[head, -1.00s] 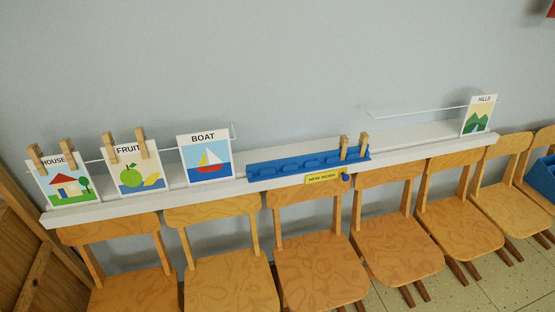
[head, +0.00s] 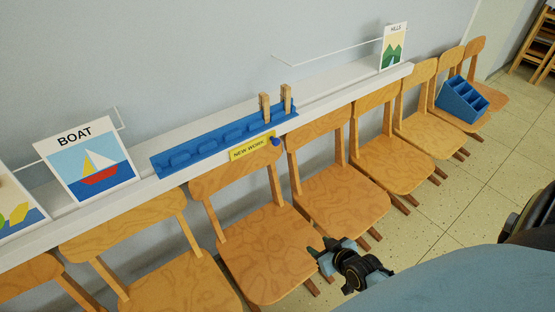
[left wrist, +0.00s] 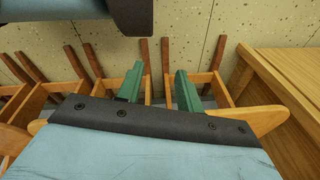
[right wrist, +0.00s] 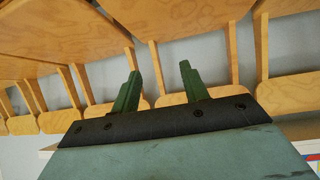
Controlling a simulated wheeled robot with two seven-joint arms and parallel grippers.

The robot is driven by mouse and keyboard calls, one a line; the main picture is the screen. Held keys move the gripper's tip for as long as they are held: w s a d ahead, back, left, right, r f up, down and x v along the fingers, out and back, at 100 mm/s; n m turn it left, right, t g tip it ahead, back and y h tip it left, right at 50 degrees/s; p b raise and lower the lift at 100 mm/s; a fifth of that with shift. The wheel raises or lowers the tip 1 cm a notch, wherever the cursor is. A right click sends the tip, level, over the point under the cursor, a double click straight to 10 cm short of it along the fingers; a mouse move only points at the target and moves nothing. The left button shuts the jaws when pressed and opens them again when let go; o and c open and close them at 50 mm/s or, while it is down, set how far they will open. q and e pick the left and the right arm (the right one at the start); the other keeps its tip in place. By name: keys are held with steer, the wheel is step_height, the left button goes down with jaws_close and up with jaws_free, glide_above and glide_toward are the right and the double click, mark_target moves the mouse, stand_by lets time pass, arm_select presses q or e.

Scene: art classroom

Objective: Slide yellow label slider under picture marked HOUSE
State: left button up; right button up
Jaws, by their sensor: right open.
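The yellow label slider (head: 251,148), lettered NEW WORK, sits on the front edge of the white ledge (head: 150,187), with a blue knob (head: 276,141) at its right end. The HOUSE picture is not in the head view now. The BOAT picture (head: 84,163) stands on the ledge left of the slider. My right gripper (head: 322,256) is in front of the chairs, below and right of the slider and apart from it. Its fingers are spread and empty in the right wrist view (right wrist: 160,85). My left gripper (left wrist: 158,88) shows only in its wrist view, open and empty, over chairs.
A blue tray (head: 205,143) with two wooden clothespins (head: 275,104) lies on the ledge behind the slider. The HILLS picture (head: 394,47) stands at the far right end. A row of wooden chairs (head: 340,200) stands below the ledge. A blue caddy (head: 461,99) rests on a chair.

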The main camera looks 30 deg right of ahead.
steer(key=w+d+r+t+b, duration=0.2)
steer(key=w+r+t+b, duration=0.15)
steer(key=w+r, duration=0.5)
arm_select(q)
steer(key=w+a+b, duration=0.2)
steer(key=w+b, duration=0.1)
steer(key=w, duration=0.3)
arm_select(e)
steer(key=n+t+y, duration=0.1)
steer(key=t+y, duration=0.1)
steer(key=t, duration=0.2)
glide_toward(278, 143)
steer(key=w+b, duration=0.1)
steer(key=w, duration=0.4)
steer(key=w+a+b, duration=0.1)
steer(key=w, duration=0.1)
steer(key=shift+w+f+b, duration=0.15)
steer(key=shift+w+b, duration=0.2)
steer(key=shift+w, duration=0.05)
arm_select(q)
steer(key=w+d+r+t, duration=0.1)
steer(key=w+d+r, duration=0.2)
steer(key=r, duration=0.3)
steer(key=shift+d+r, duration=0.2)
steer(key=shift+d, duration=0.15)
arm_select(e)
steer(key=shift+w, duration=0.6)
steer(key=shift+c, duration=0.4)
jaws_close()
